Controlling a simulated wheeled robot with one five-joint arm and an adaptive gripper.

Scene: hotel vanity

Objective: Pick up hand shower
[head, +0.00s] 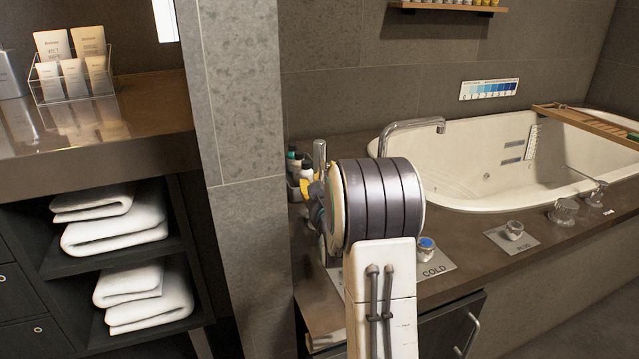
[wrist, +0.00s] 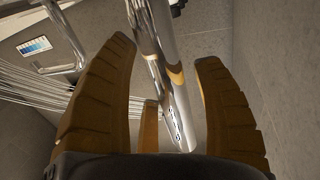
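The hand shower (wrist: 160,75) is a shiny chrome tube in the wrist view. It stands tilted between the fingers of my gripper (wrist: 167,52). The two large ochre fingers are spread, with a visible gap on each side of the tube, and a smaller finger shows behind it. In the head view a chrome upright (head: 319,155), apparently the hand shower, stands at the tub deck's left end. Only a yellow bit of my gripper (head: 310,187) shows there; my arm hides the rest.
The bathtub (head: 465,180) with its spout (head: 410,125) lies to the right. Small bottles (head: 295,162) stand close beside the gripper. The COLD knob (head: 426,247) sits in front, near my arm. A tiled wall edge (head: 240,150) rises at left. Thin pale lines cross the wrist view's left.

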